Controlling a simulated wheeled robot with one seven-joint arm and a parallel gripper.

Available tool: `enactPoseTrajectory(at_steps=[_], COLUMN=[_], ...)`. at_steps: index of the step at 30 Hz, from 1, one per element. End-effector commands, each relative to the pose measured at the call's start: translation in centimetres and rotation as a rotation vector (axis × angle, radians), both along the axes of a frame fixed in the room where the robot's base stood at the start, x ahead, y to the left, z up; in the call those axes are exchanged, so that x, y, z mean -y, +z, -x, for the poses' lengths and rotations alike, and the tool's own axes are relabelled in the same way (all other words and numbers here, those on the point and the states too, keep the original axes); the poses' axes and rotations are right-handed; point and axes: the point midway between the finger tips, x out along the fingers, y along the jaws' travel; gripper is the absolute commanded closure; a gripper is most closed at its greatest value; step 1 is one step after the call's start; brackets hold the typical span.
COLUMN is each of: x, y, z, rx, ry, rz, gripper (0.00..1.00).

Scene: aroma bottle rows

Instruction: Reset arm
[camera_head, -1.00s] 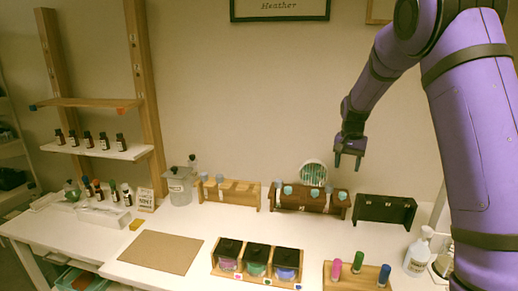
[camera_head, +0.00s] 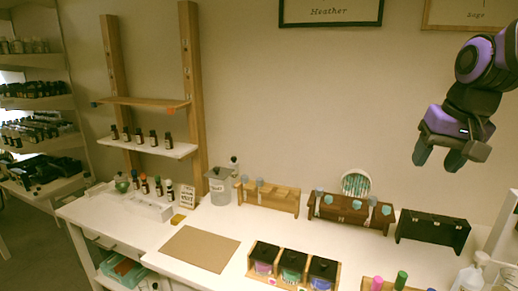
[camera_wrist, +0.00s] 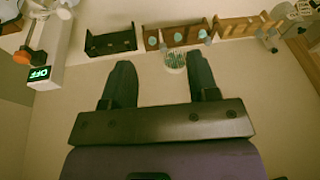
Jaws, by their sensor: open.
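My gripper (camera_head: 437,158) hangs in the upper right of the head view, above the dark rack and in front of the wall. It holds nothing. In the wrist view my gripper (camera_wrist: 160,80) shows two dark fingers spread apart with empty space between them. My purple forearm shows at the right edge of the head view.
On the white table (camera_head: 215,216) stand a light wooden rack (camera_head: 285,207), a brown rack with bottles (camera_head: 350,218), a dark rack (camera_head: 432,235), a holder with several dark-lidded jars (camera_head: 292,276) and a grey canister (camera_head: 220,188). A brown mat (camera_head: 200,248) lies bare. Air around my gripper is clear.

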Motion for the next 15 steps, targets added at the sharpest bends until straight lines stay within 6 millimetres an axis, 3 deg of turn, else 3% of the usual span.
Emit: enactPoseTrajectory(at_steps=[1, 9, 15], x=[-0.4, -2.0, -2.6], y=[0.3, 0.2, -0.8], z=[1.7, 9.3, 13.2], rx=[0.022, 0.112, 0.161], ry=[0.022, 0.136, 0.193], rz=[0.008, 0.072, 0.116], gripper=[0.46, 0.46, 0.46])
